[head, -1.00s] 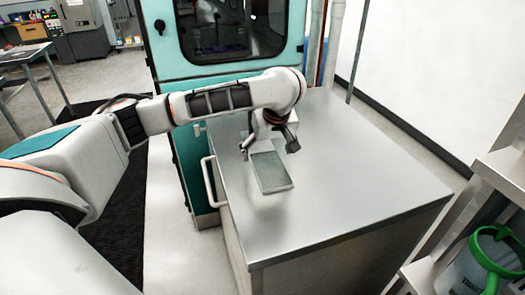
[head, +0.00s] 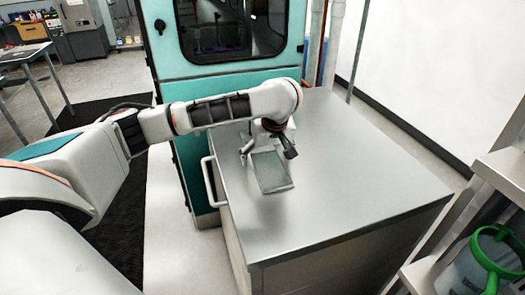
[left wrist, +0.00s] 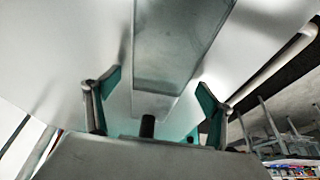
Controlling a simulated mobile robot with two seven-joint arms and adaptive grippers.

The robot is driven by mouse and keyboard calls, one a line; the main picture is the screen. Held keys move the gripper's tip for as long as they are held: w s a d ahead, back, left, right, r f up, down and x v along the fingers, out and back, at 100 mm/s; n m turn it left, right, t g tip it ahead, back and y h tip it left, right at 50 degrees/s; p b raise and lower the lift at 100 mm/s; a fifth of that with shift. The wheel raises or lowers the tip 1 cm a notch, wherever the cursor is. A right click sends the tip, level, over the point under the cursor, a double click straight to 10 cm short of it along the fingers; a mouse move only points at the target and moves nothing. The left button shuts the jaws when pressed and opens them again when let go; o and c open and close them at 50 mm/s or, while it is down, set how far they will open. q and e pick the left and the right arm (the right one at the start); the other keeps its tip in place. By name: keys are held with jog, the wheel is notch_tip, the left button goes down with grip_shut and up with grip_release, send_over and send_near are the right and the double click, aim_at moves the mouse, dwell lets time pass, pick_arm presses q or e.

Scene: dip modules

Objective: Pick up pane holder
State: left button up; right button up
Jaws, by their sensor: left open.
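The pane holder (head: 273,174) is a grey-green, flat, tray-like piece on the metal worktop. Its near part shows in the head view, while my left gripper and wrist cover its far end. My left gripper (head: 267,152) is open, low over the far end, with one finger on each side. In the left wrist view the pane holder (left wrist: 175,45) runs from the top edge down between the open fingers of the left gripper (left wrist: 155,100). I cannot tell whether the fingers touch it. My right gripper is not in view.
The metal worktop (head: 345,190) is clear to the right and in front. A teal cabinet (head: 225,75) with a dark window stands behind it. A side handle (head: 208,184) sticks out at the left. A shelf with a green-handled container (head: 487,262) stands at the lower right.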

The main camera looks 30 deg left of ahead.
pick_arm(q)
jog(key=c, duration=1.4)
jog(key=shift+o, duration=0.2)
jog(key=shift+r, duration=0.1)
